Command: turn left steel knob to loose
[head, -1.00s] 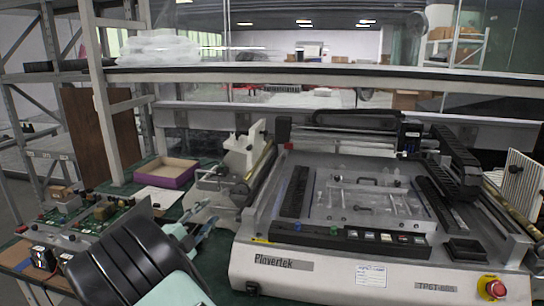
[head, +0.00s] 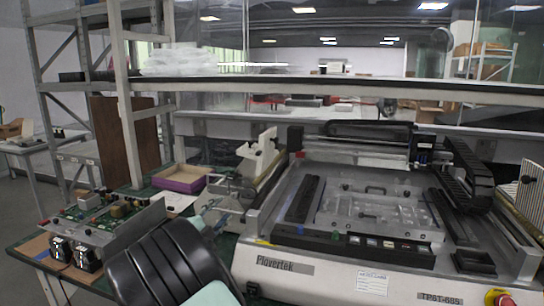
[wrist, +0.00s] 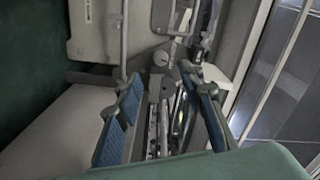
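The knob is too small or hidden to pick out in the head view.
The large Plovertek machine (head: 300,264) fills the right, with a red stop button (head: 499,298) at its front corner. A purple box (head: 182,178) lies left of the fixture. Circuit boards (head: 98,211) stand at the left. Metal rails run close beside the knob.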

